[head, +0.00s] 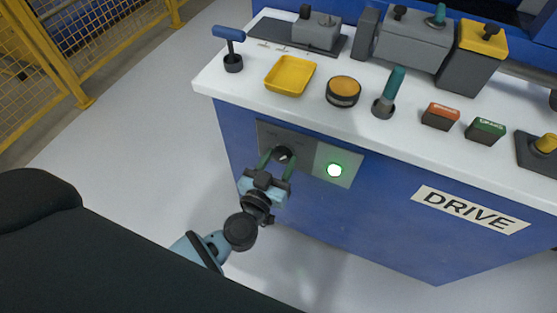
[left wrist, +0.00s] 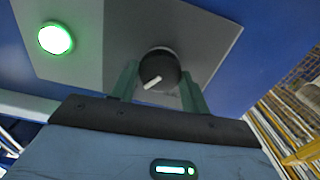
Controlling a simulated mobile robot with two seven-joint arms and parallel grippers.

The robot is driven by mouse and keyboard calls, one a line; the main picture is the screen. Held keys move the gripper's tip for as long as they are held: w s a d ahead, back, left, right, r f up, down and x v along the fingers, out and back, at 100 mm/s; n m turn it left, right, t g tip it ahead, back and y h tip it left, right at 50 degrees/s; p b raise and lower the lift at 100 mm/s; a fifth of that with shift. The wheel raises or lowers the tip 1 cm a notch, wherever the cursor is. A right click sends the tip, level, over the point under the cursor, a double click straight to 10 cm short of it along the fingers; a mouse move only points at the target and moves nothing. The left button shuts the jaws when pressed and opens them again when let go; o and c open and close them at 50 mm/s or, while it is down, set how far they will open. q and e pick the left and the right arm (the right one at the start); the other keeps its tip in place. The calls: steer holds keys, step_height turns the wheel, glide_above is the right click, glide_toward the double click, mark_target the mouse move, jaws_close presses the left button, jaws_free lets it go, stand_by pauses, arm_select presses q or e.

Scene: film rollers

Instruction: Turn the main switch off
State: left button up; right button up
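The main switch is a round black knob (head: 283,154) with a white pointer mark, on a grey panel (head: 304,146) on the blue front of the cabinet. It also shows in the left wrist view (left wrist: 159,68), its pointer aimed toward the lower left there. A green lamp (head: 334,170) beside it is lit, and it shows in the left wrist view (left wrist: 55,39) too. My left gripper (head: 276,163) is at the knob, with its green fingers apart, one on each side. Whether the fingers touch the knob is unclear. My right gripper is not in view.
The white console top (head: 225,80) overhangs just above the panel. It carries a yellow tray (head: 290,75), a teal lever (head: 388,92), an orange round button (head: 343,91) and several other controls. A yellow fence (head: 60,60) stands at the left; the floor between is clear.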

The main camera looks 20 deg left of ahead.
arm_select(q)
steer(key=shift+c, duration=1.2)
steer(key=shift+n+p, duration=0.55)
steer(key=shift+n, duration=0.55)
steer(key=n, duration=0.2)
steer(key=shift+n+p, duration=0.3)
steer(key=n, duration=0.4)
steer(key=shift+f+n, duration=0.1)
steer(key=shift+n, duration=0.2)
steer(key=n, duration=0.4)
steer(key=shift+n, duration=0.3)
